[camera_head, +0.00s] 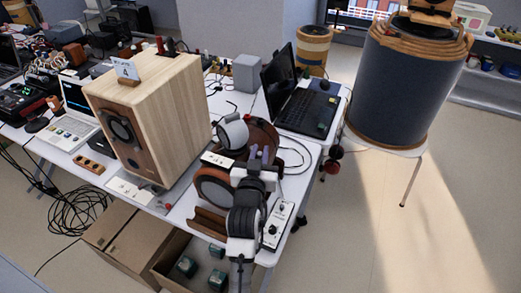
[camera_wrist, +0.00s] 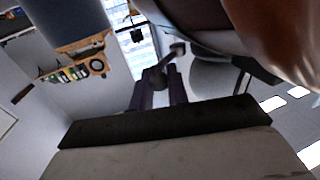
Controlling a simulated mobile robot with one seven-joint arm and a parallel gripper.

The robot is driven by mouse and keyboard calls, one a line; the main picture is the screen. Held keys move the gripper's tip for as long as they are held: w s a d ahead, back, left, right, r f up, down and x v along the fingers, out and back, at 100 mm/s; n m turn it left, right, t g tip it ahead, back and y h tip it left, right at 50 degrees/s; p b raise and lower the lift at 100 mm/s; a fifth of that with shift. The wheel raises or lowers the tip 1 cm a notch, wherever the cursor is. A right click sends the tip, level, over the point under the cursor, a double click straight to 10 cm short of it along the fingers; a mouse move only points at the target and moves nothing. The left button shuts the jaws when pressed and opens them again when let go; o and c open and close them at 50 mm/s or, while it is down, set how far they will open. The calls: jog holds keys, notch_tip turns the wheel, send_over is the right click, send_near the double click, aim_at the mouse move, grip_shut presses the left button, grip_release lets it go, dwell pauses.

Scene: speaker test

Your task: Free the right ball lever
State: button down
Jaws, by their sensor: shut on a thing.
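My gripper (camera_head: 262,153) is over the white table, beside a brown rounded fixture (camera_head: 262,134) with a pale cup-like part on its left. In the wrist view its two purple fingers (camera_wrist: 162,82) close around a small grey lever (camera_wrist: 164,66) with a rounded end at the upper right. The lever's far end is hidden or too blurred to follow. In the head view my arm and fingers hide the lever. I cannot tell left and right levers apart.
A large wooden speaker (camera_head: 165,115) stands left of my arm. An open black laptop (camera_head: 300,98) is behind right. A small control box (camera_head: 278,225) lies at the table's front right. Cardboard boxes (camera_head: 125,240) are below.

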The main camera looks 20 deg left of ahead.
dwell(0.3)
jog(key=c, duration=1.4)
grip_release()
jog(key=shift+s, duration=0.1)
